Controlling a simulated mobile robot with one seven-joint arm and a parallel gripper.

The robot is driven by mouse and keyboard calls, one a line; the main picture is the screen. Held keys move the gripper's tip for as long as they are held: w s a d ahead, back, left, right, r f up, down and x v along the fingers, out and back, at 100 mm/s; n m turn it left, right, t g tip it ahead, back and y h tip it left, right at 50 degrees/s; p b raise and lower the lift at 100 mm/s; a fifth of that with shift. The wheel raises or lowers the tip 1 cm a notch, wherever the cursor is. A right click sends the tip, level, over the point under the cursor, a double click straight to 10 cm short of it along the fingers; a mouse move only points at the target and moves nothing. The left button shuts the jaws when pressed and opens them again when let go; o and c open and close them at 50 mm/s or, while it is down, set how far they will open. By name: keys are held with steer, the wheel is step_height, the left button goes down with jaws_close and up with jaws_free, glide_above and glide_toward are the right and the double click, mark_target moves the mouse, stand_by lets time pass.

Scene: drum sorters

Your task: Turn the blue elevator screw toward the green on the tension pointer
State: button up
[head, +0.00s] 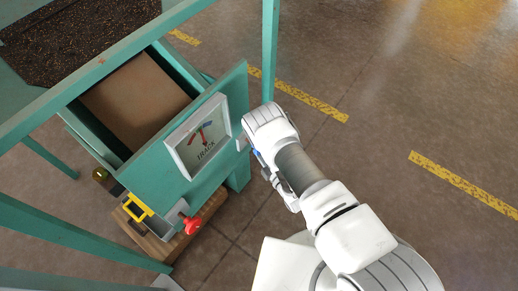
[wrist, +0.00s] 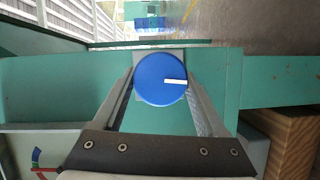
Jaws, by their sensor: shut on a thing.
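The blue elevator screw (wrist: 161,80) is a round blue knob with a white mark pointing right, on the teal housing in the wrist view. My gripper (wrist: 162,90) is shut on it, one finger on each side. In the head view my gripper (head: 246,145) is at the right end of the housing, and only a little blue shows beside it. The gauge (head: 199,136) on the housing front has a white face, coloured marks and lettering like "TRACK". Its needle is too small to read surely. A corner of a gauge face with blue and red (wrist: 40,163) shows in the wrist view.
A red knob (head: 192,225) and a yellow handle (head: 138,207) are low on the housing's front. A teal post (head: 270,50) stands behind my gripper. A brown block (wrist: 290,145) is at the wrist view's lower right. Open floor (head: 400,90) lies to the right.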

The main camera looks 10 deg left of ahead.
steer(key=n+y+p, duration=0.1)
steer(key=n, duration=0.2)
steer(key=shift+t, duration=0.3)
steer(key=shift+f+n+p, duration=0.1)
steer(key=shift+n+p, duration=0.2)
steer(key=shift+n, duration=0.4)
steer(key=shift+y, duration=0.3)
steer(key=o, duration=1.3)
steer(key=shift+d+f, duration=0.1)
